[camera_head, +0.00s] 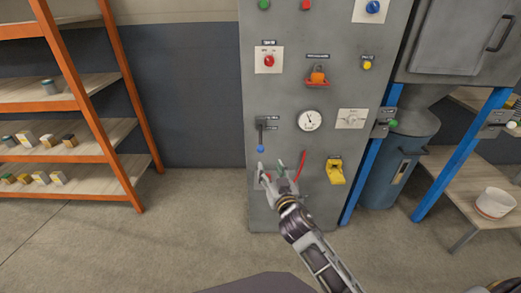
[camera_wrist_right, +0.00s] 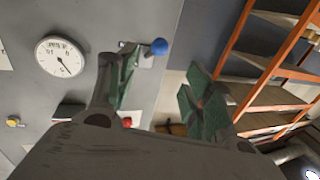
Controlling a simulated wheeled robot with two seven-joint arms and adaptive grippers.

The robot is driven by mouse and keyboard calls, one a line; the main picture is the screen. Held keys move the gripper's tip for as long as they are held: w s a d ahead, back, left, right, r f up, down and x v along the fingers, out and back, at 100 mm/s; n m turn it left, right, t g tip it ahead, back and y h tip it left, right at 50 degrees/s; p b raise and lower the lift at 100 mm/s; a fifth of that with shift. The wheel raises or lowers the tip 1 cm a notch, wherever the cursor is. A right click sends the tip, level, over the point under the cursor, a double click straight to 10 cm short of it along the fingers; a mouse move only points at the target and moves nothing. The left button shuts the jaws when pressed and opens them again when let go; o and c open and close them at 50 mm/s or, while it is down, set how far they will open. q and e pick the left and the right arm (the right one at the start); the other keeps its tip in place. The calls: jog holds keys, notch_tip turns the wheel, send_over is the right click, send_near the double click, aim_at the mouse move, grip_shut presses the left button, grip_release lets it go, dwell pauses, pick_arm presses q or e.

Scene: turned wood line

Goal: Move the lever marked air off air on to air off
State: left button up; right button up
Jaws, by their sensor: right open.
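A lever with a blue ball knob (camera_head: 261,147) hangs down from a dark mount on the grey cabinet front, left of the round gauge. Its marking is too small to read. The knob also shows in the right wrist view (camera_wrist_right: 159,46), near the tip of the left-hand finger. My right gripper (camera_head: 279,166) is open, with its fingers spread, just below and right of the knob in the head view. Nothing is between its green-padded fingers (camera_wrist_right: 158,80), and I cannot tell whether one touches the lever. My left gripper is not in view.
The grey cabinet (camera_head: 220,20) also carries a gauge (camera_head: 310,121), a red knob (camera_head: 269,61), an orange padlock (camera_head: 317,74) and a yellow device (camera_head: 335,170). An orange shelf rack (camera_head: 75,80) stands left. Open floor (camera_head: 190,210) lies between.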

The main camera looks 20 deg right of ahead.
aim_at(262, 151)
jog(key=shift+w+b, duration=0.4)
jog(key=shift+w, duration=2.55)
jog(key=shift+w+d, duration=0.1)
jog(key=shift+w, duration=0.8)
jog(key=shift+w+b, duration=0.3)
jog(key=shift+w, duration=1.8)
jog(key=shift+w+b, duration=0.3)
jog(key=shift+w, duration=0.25)
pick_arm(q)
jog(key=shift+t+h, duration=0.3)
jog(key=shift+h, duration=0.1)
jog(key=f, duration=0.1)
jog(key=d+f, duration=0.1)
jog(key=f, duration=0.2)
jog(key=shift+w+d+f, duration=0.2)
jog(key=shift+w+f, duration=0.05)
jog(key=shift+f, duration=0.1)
pick_arm(e)
jog(key=shift+w, duration=0.1)
jog(key=shift+c, duration=0.3)
